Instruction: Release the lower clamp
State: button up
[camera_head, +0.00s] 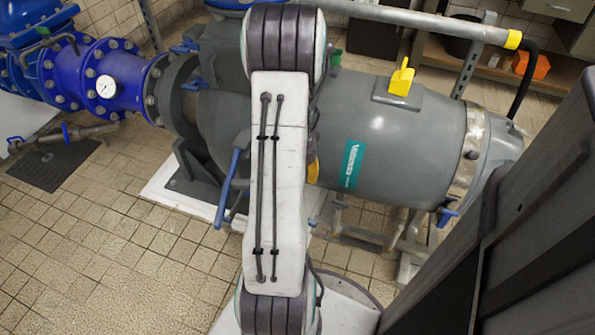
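A large grey cylindrical housing (395,135) lies across the view behind my arm. A small blue clamp handle (447,216) sits low on its right end, beside the metal band (468,150). Other blue handles show at the left flange, an upper one (185,46) and one below it (194,84). A long blue lever (229,180) hangs just left of my arm. I cannot tell for sure which is the lower clamp. My arm stands upright across the middle and hides part of the housing. My gripper does not show.
A yellow handle (402,78) stands on top of the housing. A blue pipe with a gauge (106,87) joins its left end. A grey pipe (420,18) runs along the top. Tiled floor (130,250) is clear at lower left. A dark panel (510,230) fills the lower right.

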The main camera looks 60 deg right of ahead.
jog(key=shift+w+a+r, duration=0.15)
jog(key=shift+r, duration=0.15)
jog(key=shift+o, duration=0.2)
